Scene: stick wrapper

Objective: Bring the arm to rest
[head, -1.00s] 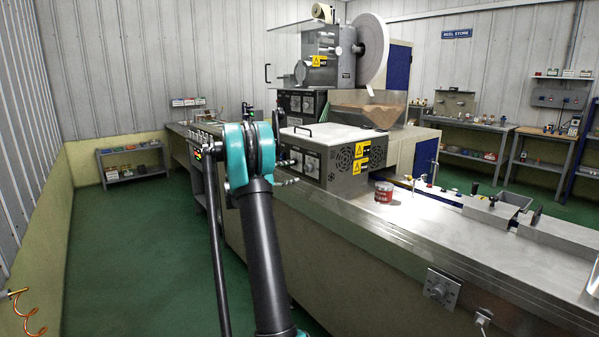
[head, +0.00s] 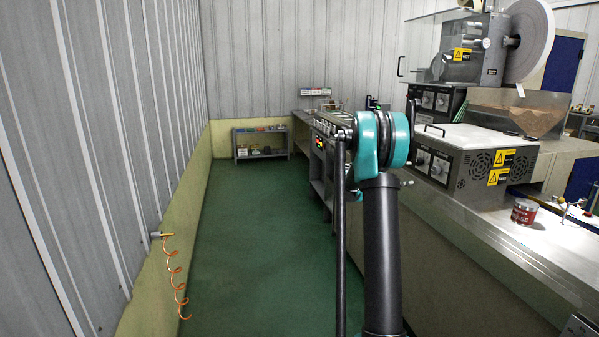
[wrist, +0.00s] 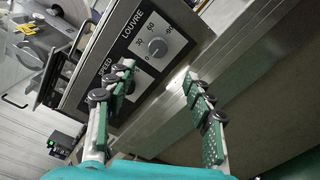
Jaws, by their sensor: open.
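My arm (head: 381,240) rises from the bottom of the head view, with its teal joint at the middle right. The gripper itself is hidden behind the arm in that view. In the wrist view my gripper (wrist: 158,88) is open and empty, its two green-padded fingers well apart. Beyond the fingers is a control panel (wrist: 152,62) marked SPEED and LOUVRE, with a numbered dial (wrist: 157,47). The left finger overlaps the panel in the picture; I cannot tell whether they touch.
A long steel machine bench (head: 470,250) runs along the right, bearing a white-topped box (head: 470,137) and a red tin (head: 524,212). A wall (head: 90,130) with an orange coiled hose (head: 176,275) stands left. The green floor (head: 255,230) between is clear.

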